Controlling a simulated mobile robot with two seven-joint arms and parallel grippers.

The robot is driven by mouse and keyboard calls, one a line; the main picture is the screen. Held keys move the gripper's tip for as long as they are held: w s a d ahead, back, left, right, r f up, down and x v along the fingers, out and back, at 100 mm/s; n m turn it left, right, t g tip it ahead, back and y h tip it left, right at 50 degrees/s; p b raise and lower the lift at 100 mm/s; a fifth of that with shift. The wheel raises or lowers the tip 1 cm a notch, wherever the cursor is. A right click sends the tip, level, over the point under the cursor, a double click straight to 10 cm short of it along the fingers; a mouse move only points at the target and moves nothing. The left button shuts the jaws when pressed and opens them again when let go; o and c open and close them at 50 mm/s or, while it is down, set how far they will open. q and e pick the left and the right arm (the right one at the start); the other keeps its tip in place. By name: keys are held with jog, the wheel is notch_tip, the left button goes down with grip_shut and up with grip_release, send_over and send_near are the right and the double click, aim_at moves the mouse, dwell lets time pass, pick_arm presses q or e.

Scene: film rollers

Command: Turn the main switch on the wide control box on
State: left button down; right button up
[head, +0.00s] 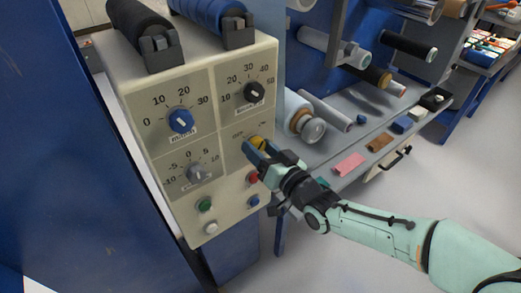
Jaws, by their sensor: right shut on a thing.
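The wide control box (151,88) is a beige panel on the left with several dials and push buttons. Which way the knob points is hard to tell. My left gripper is out of view.
A blue dial (180,121), a black dial (254,92) and a grey dial (195,172) are on the same panel. Green (205,205), red (253,177), blue (253,201) and white (211,228) buttons sit below. A shelf with rollers (313,128) stands to the right.

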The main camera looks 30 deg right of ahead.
dwell(0.4)
jog(key=o, duration=1.1)
jog(key=shift+c, duration=0.2)
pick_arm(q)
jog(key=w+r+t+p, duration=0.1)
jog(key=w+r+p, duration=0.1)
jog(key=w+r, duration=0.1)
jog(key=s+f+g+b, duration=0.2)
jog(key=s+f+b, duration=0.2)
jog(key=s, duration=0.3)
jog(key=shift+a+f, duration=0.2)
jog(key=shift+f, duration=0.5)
pick_arm(e)
jog(key=s+d, duration=0.1)
jog(key=s, duration=1.2)
jog(key=shift+s, duration=0.15)
